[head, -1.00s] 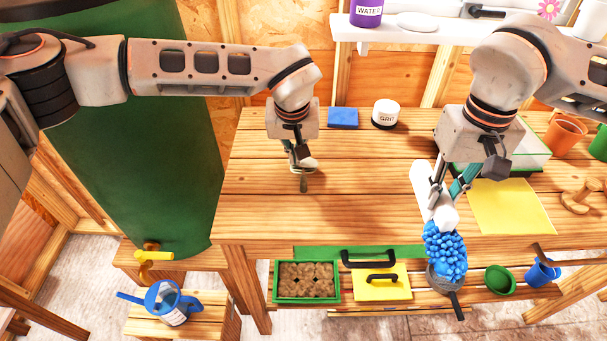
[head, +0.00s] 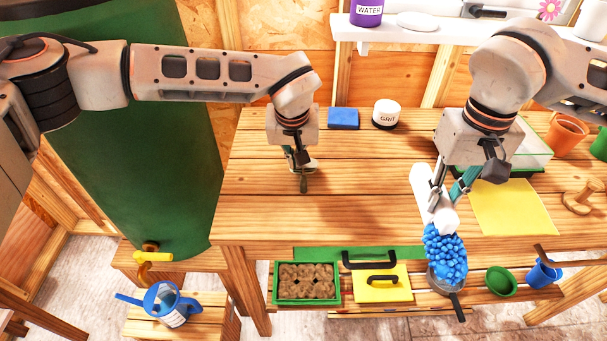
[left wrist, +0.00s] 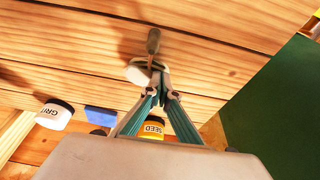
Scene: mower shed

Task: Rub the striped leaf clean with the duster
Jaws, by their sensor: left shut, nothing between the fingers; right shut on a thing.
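My right gripper (head: 447,195) is shut on the duster's white handle. The duster's blue shaggy head (head: 446,250) hangs down at the bench's front edge. My left gripper (head: 303,170) is shut and empty over the left part of the bench; its closed fingertips also show in the left wrist view (left wrist: 161,72). A small object with a brown handle (left wrist: 153,40) and a pale round part (left wrist: 138,75) is at those fingertips, and I cannot tell whether they touch. I cannot make out the striped leaf in either view.
A blue block (head: 343,118) and a GRIT jar (head: 385,114) stand at the bench's back. A SEED jar (left wrist: 152,128) shows in the left wrist view. A yellow sheet (head: 512,208) lies right of the duster. A soil tray (head: 306,299) sits on the lower shelf. The bench's middle is clear.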

